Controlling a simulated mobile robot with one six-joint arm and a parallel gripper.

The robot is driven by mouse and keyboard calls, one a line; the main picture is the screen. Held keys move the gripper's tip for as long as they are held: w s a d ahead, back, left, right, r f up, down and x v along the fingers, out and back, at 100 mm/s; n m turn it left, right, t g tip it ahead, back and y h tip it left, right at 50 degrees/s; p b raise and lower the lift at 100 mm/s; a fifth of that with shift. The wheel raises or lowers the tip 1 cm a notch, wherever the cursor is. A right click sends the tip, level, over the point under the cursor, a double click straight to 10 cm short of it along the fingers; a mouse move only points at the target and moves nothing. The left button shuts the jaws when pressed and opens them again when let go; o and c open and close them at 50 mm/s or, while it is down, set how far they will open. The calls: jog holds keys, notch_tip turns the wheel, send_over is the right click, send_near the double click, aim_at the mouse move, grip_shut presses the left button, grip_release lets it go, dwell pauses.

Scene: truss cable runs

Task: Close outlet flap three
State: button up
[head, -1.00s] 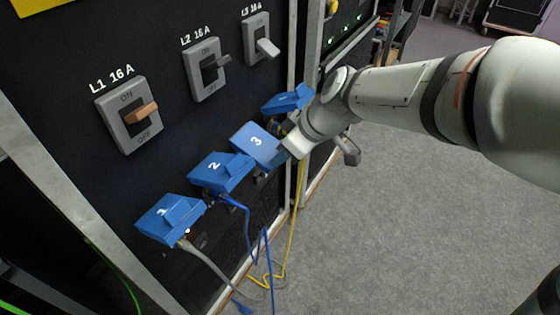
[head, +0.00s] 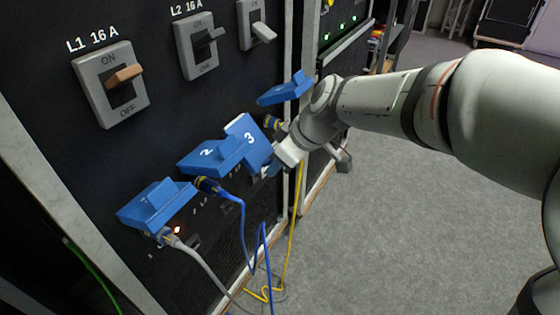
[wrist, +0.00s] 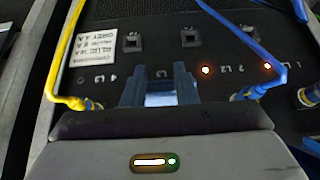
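Outlet flap three (head: 243,129) is a blue flap marked 3, on the dark panel between flap 2 and the raised flap on its right. It lies at a steeper angle than flap 2 in the head view; whether it is fully down cannot be told. My gripper (head: 272,167) is at its lower right edge, touching or very close. In the wrist view my gripper's two dark blue fingers (wrist: 162,88) stand apart with a gap between them, in front of the panel near the L3 marking. No flap is clearly seen between them. Flap three is not recognisable in the wrist view.
Flap 2 (head: 214,154) and flap 1 (head: 157,206) stick out left of flap three. Another blue flap (head: 286,90) is raised on the right. A blue cable (wrist: 268,75) and a yellow cable (wrist: 62,60) flank my gripper. Grey floor (head: 400,240) on the right is open.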

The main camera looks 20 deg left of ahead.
jog(key=o, duration=0.5)
jog(key=shift+s+a+r, duration=0.15)
jog(key=shift+a+r, duration=0.05)
jog(key=shift+r, duration=0.1)
jog(key=shift+o, duration=0.2)
jog(key=p+v, duration=0.3)
jog(key=v, duration=0.4)
jog(key=shift+d+r, duration=0.25)
